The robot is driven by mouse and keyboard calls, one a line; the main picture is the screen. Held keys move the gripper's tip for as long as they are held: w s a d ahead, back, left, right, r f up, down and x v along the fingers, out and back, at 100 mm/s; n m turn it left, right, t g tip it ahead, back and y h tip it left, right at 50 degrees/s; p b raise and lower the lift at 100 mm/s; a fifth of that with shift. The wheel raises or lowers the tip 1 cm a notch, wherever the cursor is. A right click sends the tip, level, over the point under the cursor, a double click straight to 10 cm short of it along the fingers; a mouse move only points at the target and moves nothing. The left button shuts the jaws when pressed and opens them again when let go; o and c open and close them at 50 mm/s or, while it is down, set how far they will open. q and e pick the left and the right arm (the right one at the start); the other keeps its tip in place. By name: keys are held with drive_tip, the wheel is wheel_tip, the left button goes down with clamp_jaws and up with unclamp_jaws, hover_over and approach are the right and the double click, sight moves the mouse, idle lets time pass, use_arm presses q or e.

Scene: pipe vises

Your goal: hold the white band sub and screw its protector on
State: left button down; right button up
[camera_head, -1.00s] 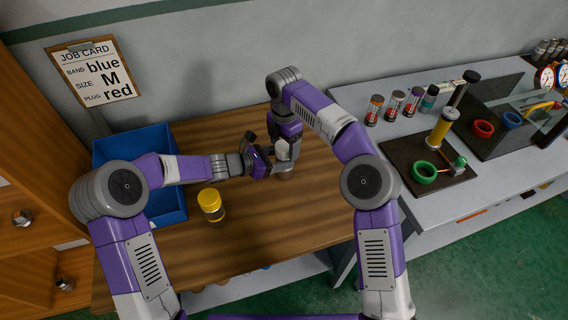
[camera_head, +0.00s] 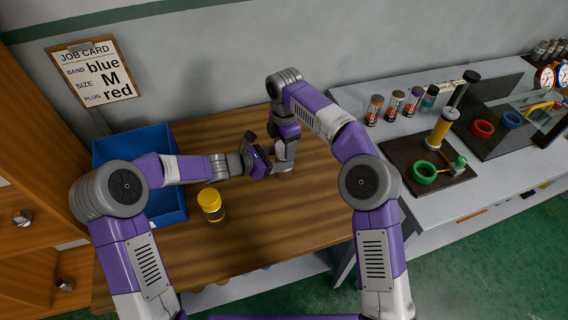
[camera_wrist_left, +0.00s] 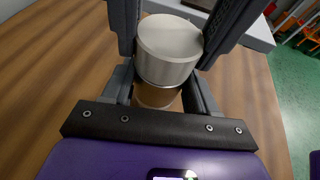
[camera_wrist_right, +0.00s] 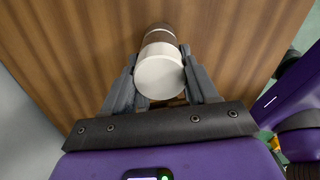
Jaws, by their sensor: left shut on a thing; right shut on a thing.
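My two grippers meet above the middle of the wooden table. In the left wrist view, a cylinder with a pale grey-white top piece (camera_wrist_left: 169,45) and a brown lower part (camera_wrist_left: 156,95) is between the fingers of my left gripper (camera_wrist_left: 163,75). In the right wrist view, a white round end (camera_wrist_right: 159,72) is between the fingers of my right gripper (camera_wrist_right: 160,68), with a brown and pale part beyond it. The pieces look in line and touching; I cannot tell how far they are threaded. In the head view the grippers mostly hide them.
A yellow-topped cylinder (camera_head: 211,205) stands on the table (camera_head: 270,235) at front left. A blue bin (camera_head: 133,143) is behind my left arm. The front of the table is clear.

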drive_tip(key=shift+m, duration=0.4)
drive_tip(key=o, duration=1.2)
drive_tip(key=shift+c, duration=0.2)
drive_tip(key=shift+r, duration=2.25)
drive_tip(key=shift+c, duration=0.5)
